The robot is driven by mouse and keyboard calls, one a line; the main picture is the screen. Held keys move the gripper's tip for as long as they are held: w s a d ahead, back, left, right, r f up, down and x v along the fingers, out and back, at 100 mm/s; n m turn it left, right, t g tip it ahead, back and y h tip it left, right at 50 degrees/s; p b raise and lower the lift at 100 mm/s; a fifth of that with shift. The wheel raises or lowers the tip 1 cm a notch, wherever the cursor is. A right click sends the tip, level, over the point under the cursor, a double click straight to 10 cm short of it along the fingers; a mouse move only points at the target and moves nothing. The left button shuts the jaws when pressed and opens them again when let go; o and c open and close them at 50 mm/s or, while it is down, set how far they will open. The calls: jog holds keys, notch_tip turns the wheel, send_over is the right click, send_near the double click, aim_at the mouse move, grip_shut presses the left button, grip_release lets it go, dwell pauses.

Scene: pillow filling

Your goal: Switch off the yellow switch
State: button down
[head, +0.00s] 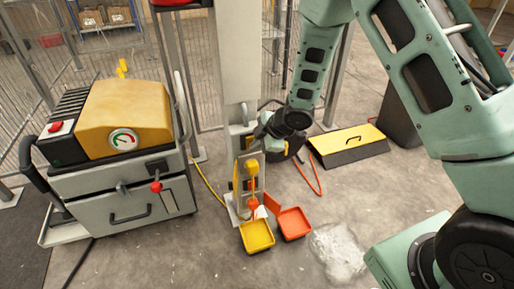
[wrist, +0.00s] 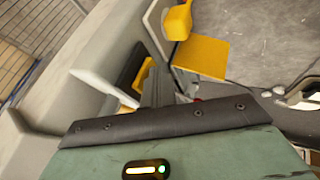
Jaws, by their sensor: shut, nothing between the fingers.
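A yellow fitting (head: 252,167) is mounted on the front of the grey post, and it is the likeliest yellow switch. I cannot make out its lever position. A yellow part also shows at the top of the wrist view (wrist: 178,21). My gripper (head: 258,136) is shut and empty, beside the post and just above the yellow fitting, with no clear contact. In the wrist view the gripper's dark fingers (wrist: 160,86) are partly hidden by its own body.
A yellow tray (head: 257,236) and an orange tray (head: 294,223) sit at the post's foot. A grey and yellow machine (head: 125,120) with a gauge stands left. A yellow and black box (head: 347,143) lies on the floor behind. The pale post (head: 239,60) is close to my gripper.

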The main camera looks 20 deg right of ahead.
jog(key=f+b, duration=0.1)
jog(key=b, duration=0.1)
jog(key=shift+w+t+b, duration=0.15)
jog(key=shift+t+b, duration=0.15)
jog(key=shift+t, duration=0.1)
jog(key=t+b, duration=0.1)
jog(key=b, duration=0.1)
jog(key=shift+r+b, duration=0.15)
jog(key=shift+b, duration=0.15)
jog(key=shift+d+r, duration=0.1)
